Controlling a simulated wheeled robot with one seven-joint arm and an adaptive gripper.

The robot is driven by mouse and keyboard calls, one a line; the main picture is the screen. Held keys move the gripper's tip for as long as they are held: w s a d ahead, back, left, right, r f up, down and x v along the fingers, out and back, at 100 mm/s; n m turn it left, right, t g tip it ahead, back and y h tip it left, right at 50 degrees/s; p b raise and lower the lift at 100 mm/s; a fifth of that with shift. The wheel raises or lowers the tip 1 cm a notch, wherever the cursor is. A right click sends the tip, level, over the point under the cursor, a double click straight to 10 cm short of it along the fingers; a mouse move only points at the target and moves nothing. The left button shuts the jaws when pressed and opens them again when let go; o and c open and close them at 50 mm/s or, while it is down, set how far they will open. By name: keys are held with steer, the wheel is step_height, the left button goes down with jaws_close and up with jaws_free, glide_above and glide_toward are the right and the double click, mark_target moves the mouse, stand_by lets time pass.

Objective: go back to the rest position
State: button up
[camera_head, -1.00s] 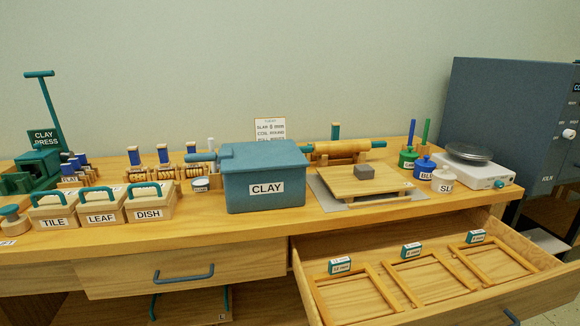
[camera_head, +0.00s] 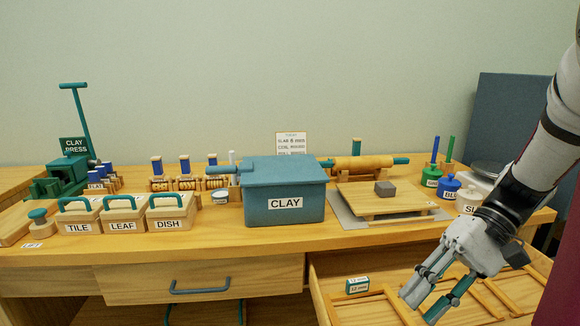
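My gripper (camera_head: 421,307) hangs at the lower right of the head view, in front of the open drawer, with its fingers pointing down and to the left. Its fingers are apart and I see nothing between them. My arm comes in from the right edge and hides part of the drawer, the white scale and the blue cabinet. The open drawer (camera_head: 322,302) holds wooden frames (camera_head: 377,306) and a small green-and-white labelled block (camera_head: 357,285).
The table (camera_head: 250,242) carries a blue CLAY box (camera_head: 283,192), TILE, LEAF and DISH boxes (camera_head: 170,212), a green clay press (camera_head: 68,170), a board with a grey block (camera_head: 385,188), a rolling pin (camera_head: 362,163) and jars (camera_head: 448,187). A closed drawer (camera_head: 200,279) is at left.

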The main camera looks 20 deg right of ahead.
steer(key=s+a+r+n+h, duration=0.1)
steer(key=s+a+n+h, duration=0.2)
steer(key=s+a+h, duration=0.35)
steer(key=s+a+r+n+h, duration=0.2)
steer(key=s+a+n+h, duration=0.15)
steer(key=a, duration=0.55)
step_height(320, 180, up, 26)
steer(key=t+p, duration=0.4)
steer(key=p, duration=2)
steer(key=shift+s+d+f+m+t, duration=0.25)
steer(key=shift+d+m+t, duration=0.05)
steer(key=shift+d+m, duration=0.1)
